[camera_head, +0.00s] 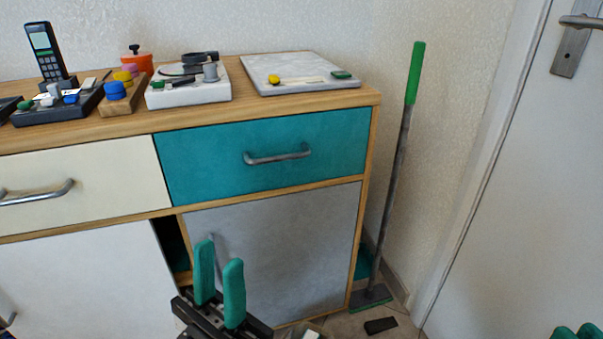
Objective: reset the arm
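My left gripper (219,262) is at the bottom centre of the head view, in front of the cabinet's grey door (290,245). Its two teal fingers point up and stand apart with nothing visible between them. My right gripper (576,331) shows only as two teal fingertips at the bottom right corner. The rest of it is out of frame, and I cannot tell how far apart its fingers are.
The cabinet has a teal drawer (210,155), a cream drawer (80,182) and a white door (90,275). Small items and a grey board (310,88) lie on top. A green-handled broom (398,150) leans right of it. A white room door (540,190) stands further right.

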